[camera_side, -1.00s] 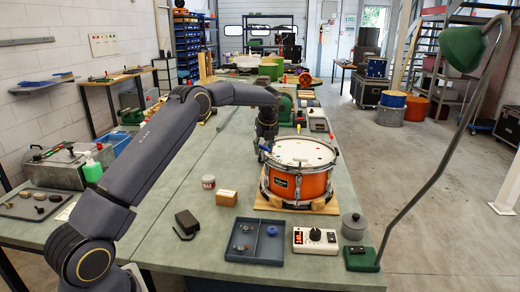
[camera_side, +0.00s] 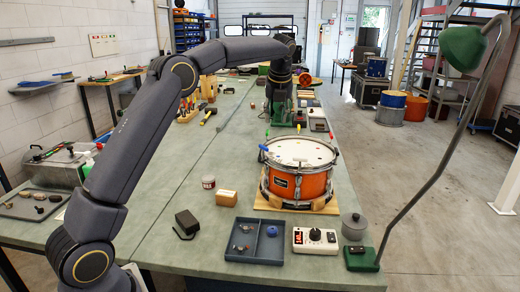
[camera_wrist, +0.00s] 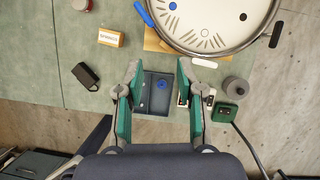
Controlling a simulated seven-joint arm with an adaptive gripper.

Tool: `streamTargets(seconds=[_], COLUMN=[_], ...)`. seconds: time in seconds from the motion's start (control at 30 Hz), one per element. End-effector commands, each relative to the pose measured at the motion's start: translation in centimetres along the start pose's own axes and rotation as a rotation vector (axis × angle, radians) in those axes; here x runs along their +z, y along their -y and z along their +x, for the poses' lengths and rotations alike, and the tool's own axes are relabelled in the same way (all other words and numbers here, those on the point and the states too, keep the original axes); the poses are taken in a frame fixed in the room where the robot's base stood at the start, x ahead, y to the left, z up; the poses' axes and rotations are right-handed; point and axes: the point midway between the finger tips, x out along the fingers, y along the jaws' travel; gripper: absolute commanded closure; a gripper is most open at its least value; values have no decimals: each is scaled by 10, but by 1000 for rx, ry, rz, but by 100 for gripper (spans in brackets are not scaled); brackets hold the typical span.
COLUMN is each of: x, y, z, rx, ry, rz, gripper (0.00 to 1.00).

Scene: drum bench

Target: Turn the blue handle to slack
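The blue handle (camera_side: 264,148) is a short lever at the left rim of the orange snare drum (camera_side: 313,185). It also shows in the wrist view (camera_wrist: 144,14), slanting beside the drum rim at the top. Any slack mark for it is too small to make out. My gripper (camera_wrist: 158,68) has its two green-sided fingers spread wide with nothing between them. In the side view my gripper (camera_side: 279,122) hangs pointing down, higher in the picture than the drum and apart from the handle.
The drum rests on a wooden board (camera_side: 268,201). In front are a blue-grey tray (camera_side: 241,253), a white control box (camera_side: 315,240), a grey pot (camera_side: 354,226) and a green lamp base (camera_side: 361,259). A small box (camera_side: 226,198) and jar (camera_side: 208,182) stand left.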

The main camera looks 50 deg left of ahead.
Motion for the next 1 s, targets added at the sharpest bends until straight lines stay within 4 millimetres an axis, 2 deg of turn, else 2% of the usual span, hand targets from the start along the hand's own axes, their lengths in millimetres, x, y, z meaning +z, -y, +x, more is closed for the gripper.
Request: streamTargets(seconds=[0.1, 0.17, 0.33, 0.5, 0.67, 0.87, 1.0], x=[-19, -26, -36, -39, -33, -19, -2], y=[21, 29, 39, 45, 44, 38, 24], z=[5, 8, 14, 10, -4, -33, -47], rx=[42, 76, 175, 254, 311, 348, 355], ry=[24, 45, 135, 253, 388, 577, 667], rz=[59, 82, 88, 54, -15, -143, -248], gripper=[62, 62, 62, 62, 62, 62, 62])
